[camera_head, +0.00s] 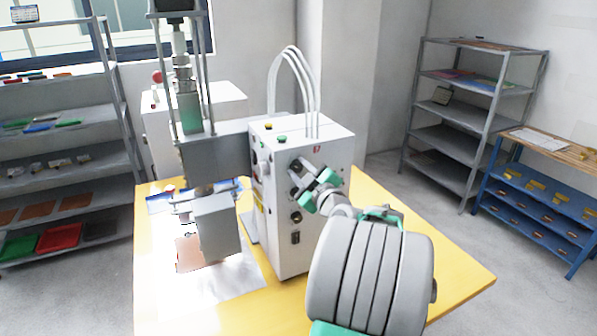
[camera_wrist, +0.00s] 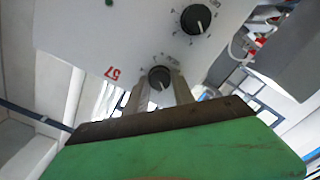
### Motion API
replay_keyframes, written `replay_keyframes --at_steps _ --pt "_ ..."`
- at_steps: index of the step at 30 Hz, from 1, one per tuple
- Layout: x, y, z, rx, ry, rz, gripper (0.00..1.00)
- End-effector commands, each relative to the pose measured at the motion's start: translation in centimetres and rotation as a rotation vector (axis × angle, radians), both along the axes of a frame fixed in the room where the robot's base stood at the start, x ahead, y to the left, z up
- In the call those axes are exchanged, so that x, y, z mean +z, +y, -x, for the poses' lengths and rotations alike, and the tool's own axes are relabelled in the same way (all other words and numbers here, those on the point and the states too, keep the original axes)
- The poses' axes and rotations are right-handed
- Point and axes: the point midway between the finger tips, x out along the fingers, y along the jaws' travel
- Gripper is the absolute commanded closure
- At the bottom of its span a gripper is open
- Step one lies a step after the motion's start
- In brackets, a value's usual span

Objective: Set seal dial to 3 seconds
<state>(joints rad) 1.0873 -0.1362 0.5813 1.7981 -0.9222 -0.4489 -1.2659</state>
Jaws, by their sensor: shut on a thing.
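The welding machine's white control box (camera_head: 308,225) stands on the yellow table. Its front panel carries a column of dark dials. My gripper (camera_head: 318,186) is at the upper part of this panel. In the wrist view, my gripper (camera_wrist: 158,92) has its two fingers on either side of a small black dial (camera_wrist: 159,76) and is shut on it. A second black dial (camera_wrist: 196,19) with a white pointer line and tick marks sits apart from the fingers. The lettering by the dials is too small to read, so I cannot tell which is the seal dial.
Red digits "57" (camera_wrist: 112,72) are marked on the panel. The press head (camera_head: 216,226) hangs left of the box over a shiny sheet (camera_head: 222,285). The yellow table (camera_head: 455,270) is clear at right. Shelves stand at both sides.

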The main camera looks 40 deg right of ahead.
Motion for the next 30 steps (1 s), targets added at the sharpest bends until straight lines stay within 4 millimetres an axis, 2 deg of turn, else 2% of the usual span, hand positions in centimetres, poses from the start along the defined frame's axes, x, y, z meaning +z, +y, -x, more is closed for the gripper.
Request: replay_keyframes --at_steps 1,6,10,11,30 --pt "-0.01 0.03 -0.01 0.001 0.001 0.0 0.86" --pt "-0.03 0.04 -0.01 0.001 0.0 -0.001 1.0" --pt "-0.04 0.04 -0.01 0.001 0.0 -0.001 1.0" --pt "-0.03 0.8 -0.01 0.003 0.001 -0.001 1.0" --pt "-0.1 0.06 -0.03 0.001 -0.005 -0.021 1.0"
